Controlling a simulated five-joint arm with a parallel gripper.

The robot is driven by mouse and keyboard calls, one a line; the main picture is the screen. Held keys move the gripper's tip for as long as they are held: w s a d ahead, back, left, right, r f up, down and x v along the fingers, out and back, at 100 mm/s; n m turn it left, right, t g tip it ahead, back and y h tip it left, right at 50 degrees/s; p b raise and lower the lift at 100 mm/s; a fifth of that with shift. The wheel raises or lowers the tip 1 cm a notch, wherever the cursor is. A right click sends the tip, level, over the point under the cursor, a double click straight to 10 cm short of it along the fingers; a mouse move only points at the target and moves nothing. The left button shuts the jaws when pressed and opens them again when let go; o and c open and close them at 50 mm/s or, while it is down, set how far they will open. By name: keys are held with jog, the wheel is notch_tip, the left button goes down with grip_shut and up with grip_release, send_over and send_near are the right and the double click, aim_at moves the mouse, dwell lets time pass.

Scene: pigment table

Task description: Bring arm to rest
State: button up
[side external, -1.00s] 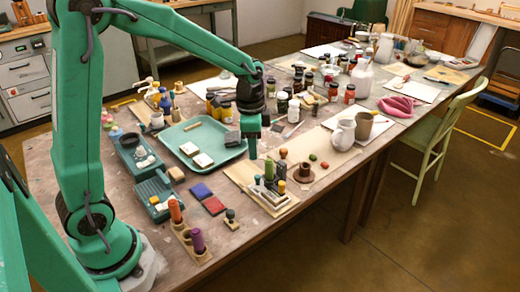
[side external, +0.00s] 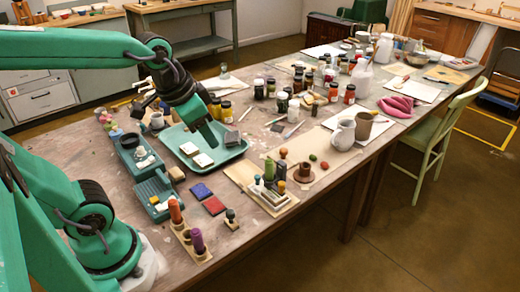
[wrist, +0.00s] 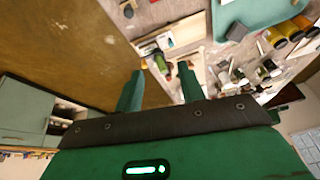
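My green arm is folded back over the left end of the table, with its wrist tilted. My gripper (side external: 211,141) hangs in front of the teal tray (side external: 236,152) in the side external view; its height above the tray is hard to judge. In the wrist view my gripper (wrist: 161,70) shows two green fingers apart with nothing held between them. The table (wrist: 142,15) is seen past the fingers, with the tray (wrist: 262,10) at the upper right.
A wooden board (side external: 240,171) with stamps lies right of the tray. Red (side external: 214,205) and blue (side external: 201,191) pads lie in front. Several jars and a white jug (side external: 343,135) stand further right. A green chair (side external: 440,140) is beside the table.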

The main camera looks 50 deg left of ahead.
jog(key=shift+n+t, duration=0.6)
jog(key=shift+n, duration=0.3)
jog(key=shift+s+d+r, duration=0.15)
jog(key=shift+s, duration=1.95)
